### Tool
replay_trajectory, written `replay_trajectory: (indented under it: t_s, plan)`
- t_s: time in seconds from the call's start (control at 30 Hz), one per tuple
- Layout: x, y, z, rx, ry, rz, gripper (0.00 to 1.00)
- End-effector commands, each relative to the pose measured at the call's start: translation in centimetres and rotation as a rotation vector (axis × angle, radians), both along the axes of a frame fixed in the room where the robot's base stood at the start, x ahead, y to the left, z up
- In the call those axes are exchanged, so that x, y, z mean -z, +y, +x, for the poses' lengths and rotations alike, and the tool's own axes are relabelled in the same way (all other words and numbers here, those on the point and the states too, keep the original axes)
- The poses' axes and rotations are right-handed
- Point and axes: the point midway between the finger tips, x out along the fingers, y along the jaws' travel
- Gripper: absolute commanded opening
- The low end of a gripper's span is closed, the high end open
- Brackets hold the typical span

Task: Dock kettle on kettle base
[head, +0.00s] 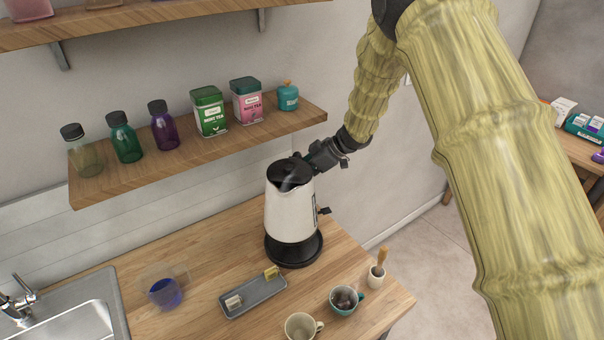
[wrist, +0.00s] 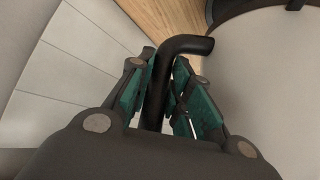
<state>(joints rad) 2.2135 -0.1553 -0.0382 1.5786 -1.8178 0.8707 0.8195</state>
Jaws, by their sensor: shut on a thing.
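The kettle (head: 290,211) is white with a black lid and stands upright over the black round kettle base (head: 294,253) on the wooden counter. From this angle it looks seated on the base, but I cannot tell whether a small gap is left. My gripper (head: 318,160) is at the kettle's upper right side. In the wrist view my gripper (wrist: 160,100) has its green-padded fingers closed around the black kettle handle (wrist: 188,46). The pale kettle body (wrist: 270,55) shows at the right of that view. The handle's lower part is hidden by the fingers.
A grey tray (head: 254,300) lies in front of the base, with a blue-filled glass (head: 164,292) to its left. A teal mug (head: 346,300), a cream mug (head: 299,327) and a small pot (head: 376,277) stand near the front edge. A shelf (head: 190,165) with jars and tins hangs behind.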

Motion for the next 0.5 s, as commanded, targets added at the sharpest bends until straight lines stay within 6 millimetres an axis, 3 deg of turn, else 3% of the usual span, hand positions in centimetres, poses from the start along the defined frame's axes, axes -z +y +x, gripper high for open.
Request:
replay_trajectory:
  t_s: [0.5]
  plan:
    - [3.0,-0.7,0.4,0.010,0.004,0.003,0.00]
